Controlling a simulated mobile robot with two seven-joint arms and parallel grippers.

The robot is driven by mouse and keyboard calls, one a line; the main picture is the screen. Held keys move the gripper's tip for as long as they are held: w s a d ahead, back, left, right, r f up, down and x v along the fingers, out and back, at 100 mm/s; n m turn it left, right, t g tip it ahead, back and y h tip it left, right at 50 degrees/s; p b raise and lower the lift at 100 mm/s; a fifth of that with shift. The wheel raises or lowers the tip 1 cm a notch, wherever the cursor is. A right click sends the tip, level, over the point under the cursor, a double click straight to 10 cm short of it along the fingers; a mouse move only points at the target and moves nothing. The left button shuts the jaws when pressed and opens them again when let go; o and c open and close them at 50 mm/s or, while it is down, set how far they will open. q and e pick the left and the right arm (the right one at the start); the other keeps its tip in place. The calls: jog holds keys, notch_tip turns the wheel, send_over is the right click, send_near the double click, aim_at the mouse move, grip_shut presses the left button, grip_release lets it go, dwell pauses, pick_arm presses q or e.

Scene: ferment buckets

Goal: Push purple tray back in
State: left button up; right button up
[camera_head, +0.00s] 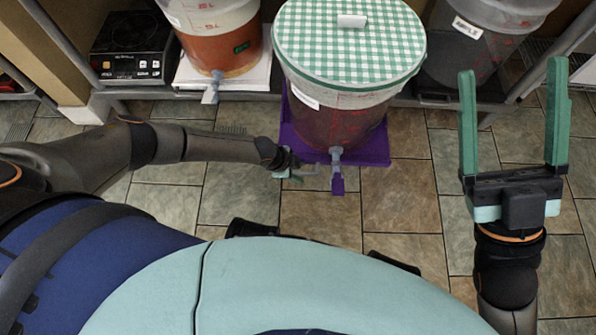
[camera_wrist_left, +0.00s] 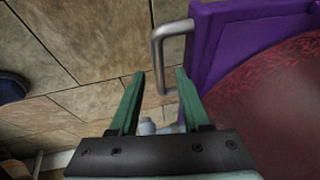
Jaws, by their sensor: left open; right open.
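The purple tray (camera_head: 376,150) sticks out from the shelf over the tiled floor, with a cloth-covered bucket (camera_head: 335,125) standing on it. In the left wrist view, the tray's front wall (camera_wrist_left: 232,45) carries a grey metal handle (camera_wrist_left: 157,50). My left gripper (camera_head: 288,174) is at the tray's front left, close to the handle. In the left wrist view its fingers (camera_wrist_left: 160,74) are apart, and the handle's end shows between them; contact cannot be told. My right gripper (camera_head: 512,68) is open and empty, at the right, apart from the tray.
The bucket's spigot (camera_head: 337,172) hangs over the tray's front edge. An orange-filled bucket (camera_head: 222,50) stands left on a white tray (camera_head: 255,78), and a dark bucket (camera_head: 465,50) stands right. A black hot plate (camera_head: 130,45) is far left. The floor in front is clear.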

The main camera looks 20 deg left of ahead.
pick_arm(q)
jog(key=shift+c, duration=0.2)
grip_shut()
dwell(1.3)
